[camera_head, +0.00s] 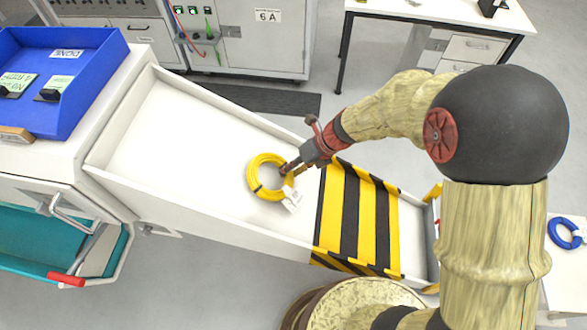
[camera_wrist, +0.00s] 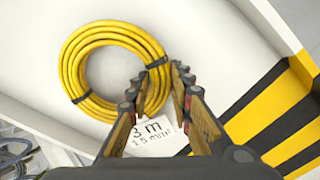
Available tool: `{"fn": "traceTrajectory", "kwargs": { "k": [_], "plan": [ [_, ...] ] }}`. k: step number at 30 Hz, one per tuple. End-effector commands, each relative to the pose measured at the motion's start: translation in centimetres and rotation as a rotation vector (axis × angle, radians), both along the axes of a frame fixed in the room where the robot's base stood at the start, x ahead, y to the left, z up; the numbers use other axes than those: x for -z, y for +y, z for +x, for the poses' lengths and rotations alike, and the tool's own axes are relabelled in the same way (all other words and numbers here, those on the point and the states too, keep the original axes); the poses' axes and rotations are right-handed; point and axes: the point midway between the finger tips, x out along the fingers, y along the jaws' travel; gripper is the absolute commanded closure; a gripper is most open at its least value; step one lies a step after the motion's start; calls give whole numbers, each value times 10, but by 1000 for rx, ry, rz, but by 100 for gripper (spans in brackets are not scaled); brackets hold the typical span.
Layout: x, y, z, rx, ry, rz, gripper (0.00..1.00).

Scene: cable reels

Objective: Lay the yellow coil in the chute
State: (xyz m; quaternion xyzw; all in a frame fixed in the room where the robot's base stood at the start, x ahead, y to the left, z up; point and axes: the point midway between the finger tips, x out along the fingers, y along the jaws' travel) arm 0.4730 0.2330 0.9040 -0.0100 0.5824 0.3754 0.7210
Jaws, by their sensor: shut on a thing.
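The yellow coil (camera_head: 251,181) is a ring of cable with dark ties and a white tag (camera_head: 293,201). It is over the white floor of the chute (camera_head: 180,120), left of the striped section. My gripper (camera_head: 287,170) is shut on the coil's right side. In the wrist view, the fingers (camera_wrist: 158,75) straddle the near right part of the coil (camera_wrist: 72,72), and the tag (camera_wrist: 157,137) shows between them, reading 3 m. The coil looks flat and close to the floor; I cannot tell whether it touches. The fingers hide part of the ring.
Yellow and black stripes (camera_head: 350,215) cross the chute's right part. Low side walls (camera_head: 225,105) edge the chute. A blue bin (camera_head: 95,75) stands at the upper left. A blue coil (camera_head: 563,233) lies at the far right. The chute floor left of the coil is clear.

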Motion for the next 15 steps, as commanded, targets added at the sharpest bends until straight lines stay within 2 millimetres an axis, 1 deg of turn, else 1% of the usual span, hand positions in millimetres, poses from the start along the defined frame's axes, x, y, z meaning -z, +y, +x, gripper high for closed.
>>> {"fn": "traceTrajectory", "kwargs": {
  "k": [6,7,15],
  "plan": [
    [-1,0,1,0,-1,1,100],
    [-1,0,0,0,-1,1,78],
    [-1,0,0,0,-1,1,63]
  ]
}}
